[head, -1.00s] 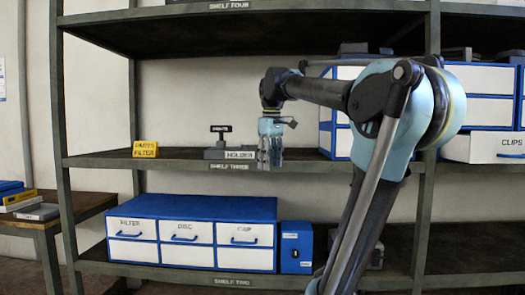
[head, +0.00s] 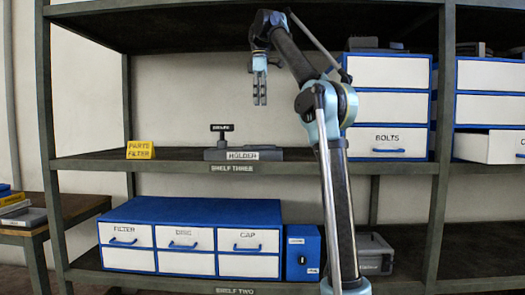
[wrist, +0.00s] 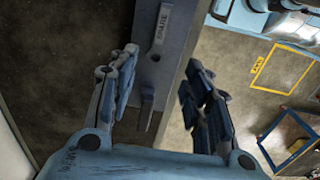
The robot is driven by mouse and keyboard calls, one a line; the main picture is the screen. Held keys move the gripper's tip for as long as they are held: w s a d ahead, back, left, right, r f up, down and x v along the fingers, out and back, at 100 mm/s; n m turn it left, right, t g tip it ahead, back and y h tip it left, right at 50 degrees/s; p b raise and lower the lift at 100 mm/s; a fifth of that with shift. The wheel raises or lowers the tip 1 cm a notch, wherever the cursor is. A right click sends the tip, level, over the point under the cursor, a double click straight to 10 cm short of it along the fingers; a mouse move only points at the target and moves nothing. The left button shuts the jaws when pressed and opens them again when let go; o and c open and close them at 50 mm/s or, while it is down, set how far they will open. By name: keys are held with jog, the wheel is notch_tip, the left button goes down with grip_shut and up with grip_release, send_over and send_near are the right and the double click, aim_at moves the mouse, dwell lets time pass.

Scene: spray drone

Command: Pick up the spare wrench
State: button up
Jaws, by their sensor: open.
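A small dark T-shaped piece (head: 221,128) with a pale label stands upright at the left end of the grey holder (head: 214,154) on shelf three. Its label is too small to read in the head view. The wrist view shows a grey piece with a label reading SPARE (wrist: 160,28), above and between my fingertips in the picture; it looks like the spare wrench. My gripper (head: 260,101) is open, empty and pointing down, above the holder's right part and apart from it. Both spread fingers show in the wrist view (wrist: 161,75).
A yellow filter sign (head: 140,150) stands left of the holder. White-fronted blue drawers (head: 388,110) stand to the right, behind my arm. Shelf four (head: 180,35) hangs overhead. Shelf three is clear between sign and holder.

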send_over(260, 147)
jog(key=w, duration=0.2)
jog(key=f, duration=1.1)
jog(key=shift+s+d+f, duration=0.1)
jog(key=shift+s+f, duration=0.1)
jog(key=shift+f, duration=0.05)
jog(key=shift+s+a+f, duration=0.1)
jog(key=shift+a+f, duration=0.1)
jog(key=shift+f, duration=1.2)
jog(key=shift+a+f, duration=0.2)
jog(key=shift+f, duration=1.2)
grip_shut()
